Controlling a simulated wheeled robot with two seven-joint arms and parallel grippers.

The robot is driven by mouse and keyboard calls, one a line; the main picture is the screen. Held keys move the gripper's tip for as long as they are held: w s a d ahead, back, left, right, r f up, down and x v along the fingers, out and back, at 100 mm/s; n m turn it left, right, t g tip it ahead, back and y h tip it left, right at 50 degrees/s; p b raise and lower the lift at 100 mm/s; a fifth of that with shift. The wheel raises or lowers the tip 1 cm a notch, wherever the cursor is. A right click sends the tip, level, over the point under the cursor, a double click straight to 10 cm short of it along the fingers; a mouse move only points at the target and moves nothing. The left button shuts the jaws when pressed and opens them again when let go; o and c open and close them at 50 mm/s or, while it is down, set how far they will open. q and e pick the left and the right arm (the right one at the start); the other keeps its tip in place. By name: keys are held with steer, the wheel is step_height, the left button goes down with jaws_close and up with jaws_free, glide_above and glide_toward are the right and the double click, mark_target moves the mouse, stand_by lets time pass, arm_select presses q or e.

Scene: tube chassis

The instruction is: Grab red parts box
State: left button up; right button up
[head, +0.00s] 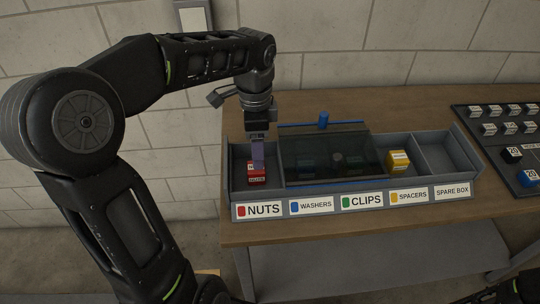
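The red parts box (257,178) sits in the leftmost compartment of the grey divided tray (238,212), behind the NUTS label. It has a white marking on top. My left gripper (258,164) points down from above with its fingertips at the top of the red box. The fingers overlap the box's far side, and I cannot tell whether they touch or grip it. My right gripper does not show; only a dark piece appears in the lower right corner.
A dark see-through cover (325,155) with blue rails and a blue knob (323,120) spans the WASHERS and CLIPS compartments. A yellow box (398,161) sits in SPACERS. The SPARE BOX compartment is empty. A dark board (493,143) with several small blocks lies at right on the wooden table (290,232).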

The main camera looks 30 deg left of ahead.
mark_target(256, 173)
arm_select(q)
steer(key=shift+s+r, duration=0.1)
steer(key=shift+s, duration=0.3)
steer(key=shift+w+f, duration=0.15)
steer(key=shift+f, duration=1.15)
steer(key=shift+f, duration=0.15)
step_height(256, 173, down, 5)
steer(key=shift+a+p, duration=0.15)
steer(key=shift+p, duration=0.5)
jaws_close()
